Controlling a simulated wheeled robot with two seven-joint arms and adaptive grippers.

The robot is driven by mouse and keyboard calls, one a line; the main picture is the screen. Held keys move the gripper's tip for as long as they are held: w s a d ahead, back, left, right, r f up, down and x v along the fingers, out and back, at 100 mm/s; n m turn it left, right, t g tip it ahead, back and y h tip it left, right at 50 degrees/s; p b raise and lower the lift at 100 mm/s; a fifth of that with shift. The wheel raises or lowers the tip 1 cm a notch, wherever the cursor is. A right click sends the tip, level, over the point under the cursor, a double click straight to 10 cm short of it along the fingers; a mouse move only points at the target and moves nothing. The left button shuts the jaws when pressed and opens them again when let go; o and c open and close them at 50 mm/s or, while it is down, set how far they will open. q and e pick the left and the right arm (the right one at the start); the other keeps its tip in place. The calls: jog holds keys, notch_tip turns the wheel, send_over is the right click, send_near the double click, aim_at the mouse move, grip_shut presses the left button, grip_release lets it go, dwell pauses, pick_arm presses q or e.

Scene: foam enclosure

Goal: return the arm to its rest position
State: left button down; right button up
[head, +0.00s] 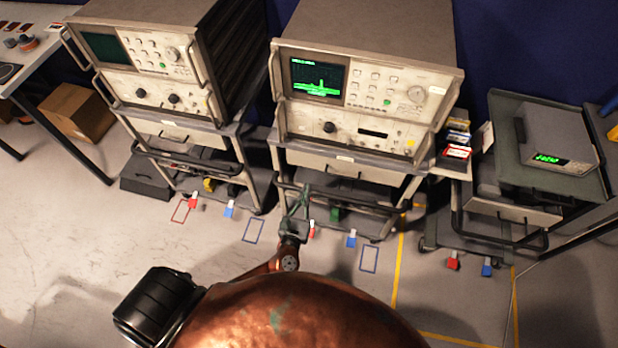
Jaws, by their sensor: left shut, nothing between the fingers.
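My left arm, copper-coloured with a black joint housing, fills the bottom middle of the head view. Its large rounded link hides the floor behind it. My left gripper (303,192) extends beyond that link, in front of the lower part of the middle cart. It is shut and empty. I cannot tell whether it touches the cart. My right gripper is not in view.
An instrument with a lit green screen (318,80) stands on the middle cart. A dark-screened instrument (108,48) stands on the left cart. A smaller cart (507,213) carries a grey meter (556,138). Pale floor (70,240) lies open at left.

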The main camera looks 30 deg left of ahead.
pick_arm(q)
jog(key=shift+v, duration=2.1)
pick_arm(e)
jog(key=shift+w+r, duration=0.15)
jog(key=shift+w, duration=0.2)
